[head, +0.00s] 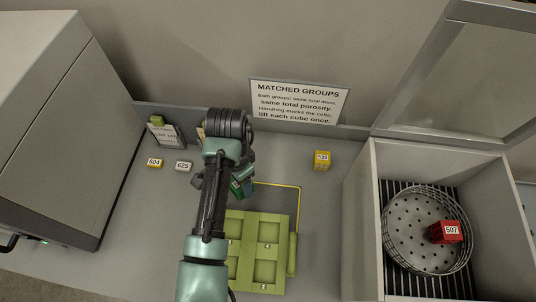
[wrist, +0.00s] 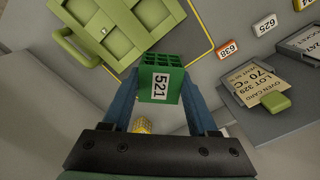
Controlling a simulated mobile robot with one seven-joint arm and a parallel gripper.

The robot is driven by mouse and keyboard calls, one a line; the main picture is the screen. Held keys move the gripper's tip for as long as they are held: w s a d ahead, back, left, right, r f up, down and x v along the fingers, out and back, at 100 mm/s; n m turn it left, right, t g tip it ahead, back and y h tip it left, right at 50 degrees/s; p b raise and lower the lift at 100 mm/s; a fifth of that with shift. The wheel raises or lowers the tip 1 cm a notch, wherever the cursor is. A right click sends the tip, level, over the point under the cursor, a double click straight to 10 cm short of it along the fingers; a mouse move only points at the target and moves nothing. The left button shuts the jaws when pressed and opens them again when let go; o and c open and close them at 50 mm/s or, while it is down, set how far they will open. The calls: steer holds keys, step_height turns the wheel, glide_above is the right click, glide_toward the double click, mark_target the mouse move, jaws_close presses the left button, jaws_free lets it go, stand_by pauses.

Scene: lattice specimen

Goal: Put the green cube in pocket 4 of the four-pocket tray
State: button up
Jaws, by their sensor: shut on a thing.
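A dark green lattice cube (wrist: 160,82) with a label reading 521 sits between my gripper's fingers (wrist: 160,97) in the wrist view. My gripper is shut on it. In the head view my gripper (head: 241,187) is just beyond the tray's far edge, and the cube is mostly hidden by my arm. The light green four-pocket tray (head: 288,222) lies on the bench, partly covered by my arm. The pockets that I can see look empty. The tray (wrist: 108,42) also shows at the top of the wrist view, with its handle to the left.
A yellow cube (head: 322,160) labelled 539 stands right of my gripper. A red cube (head: 446,231) labelled 507 lies in a wire basket (head: 397,262) inside the grey box at right. Number tags 604 (head: 154,162) and 625 (head: 183,167) and a card holder (head: 172,134) are at left.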

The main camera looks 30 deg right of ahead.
steer(key=s+d+f+m, duration=0.1)
steer(key=s+f+m, duration=0.2)
steer(key=f, duration=0.1)
steer(key=s+d+f+m+b, duration=0.1)
steer(key=s+f+m, duration=0.2)
steer(key=f, duration=0.1)
steer(key=s+f+m+b, duration=0.1)
steer(key=s+f+m, duration=0.2)
steer(key=f, duration=0.1)
steer(key=shift+s+d+f, duration=0.3)
steer(key=shift+d+f, duration=0.05)
steer(key=shift+d, duration=0.05)
steer(key=o, duration=0.6)
steer(key=c, duration=0.5)
